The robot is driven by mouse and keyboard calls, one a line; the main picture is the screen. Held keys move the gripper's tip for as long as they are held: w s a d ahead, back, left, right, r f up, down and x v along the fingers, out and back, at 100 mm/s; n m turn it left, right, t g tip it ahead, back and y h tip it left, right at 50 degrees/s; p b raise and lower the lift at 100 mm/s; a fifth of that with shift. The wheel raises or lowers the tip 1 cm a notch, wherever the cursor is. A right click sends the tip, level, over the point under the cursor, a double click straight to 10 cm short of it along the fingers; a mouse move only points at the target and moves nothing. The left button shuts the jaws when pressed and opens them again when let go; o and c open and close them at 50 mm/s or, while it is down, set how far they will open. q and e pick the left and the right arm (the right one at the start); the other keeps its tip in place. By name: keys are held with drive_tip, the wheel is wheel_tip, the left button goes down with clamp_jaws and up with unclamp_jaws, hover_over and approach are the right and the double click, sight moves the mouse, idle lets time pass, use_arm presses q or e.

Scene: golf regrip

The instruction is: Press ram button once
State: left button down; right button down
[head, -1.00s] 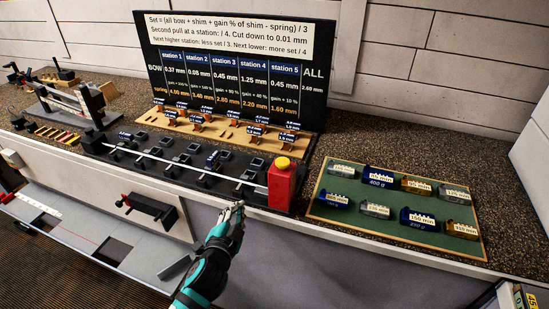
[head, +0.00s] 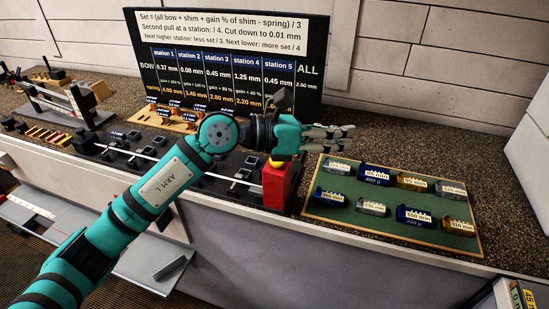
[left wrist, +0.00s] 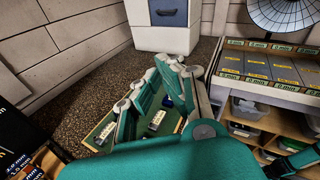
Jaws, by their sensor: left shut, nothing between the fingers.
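The red ram box (head: 274,188) stands at the right end of the black station fixture (head: 212,187) in the head view. A sliver of its yellow button (head: 278,163) shows just below my left wrist; the rest of the button is hidden. My left gripper (head: 347,137) is shut and empty. Its arm reaches across the fixture, with the hand above and to the right of the ram box, fingers pointing right. The fingers (left wrist: 166,66) also show in the left wrist view, over the green tray. I cannot tell whether anything touches the button. My right gripper is not in view.
A green tray (head: 325,211) with several labelled blue, gold and silver weights lies to the right of the ram box. A black instruction board (head: 321,88) stands behind the fixture. A small press-like device (head: 85,105) stands at the left. The counter's front edge runs below.

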use_arm(q)
drive_tip(key=w+a+m+t+y, duration=0.3)
drive_tip(key=w+a+y, duration=0.5)
drive_tip(key=a+y, duration=0.2)
drive_tip(key=shift+a+r+m+t, duration=0.15)
drive_tip(key=shift+a+m+t, duration=0.25)
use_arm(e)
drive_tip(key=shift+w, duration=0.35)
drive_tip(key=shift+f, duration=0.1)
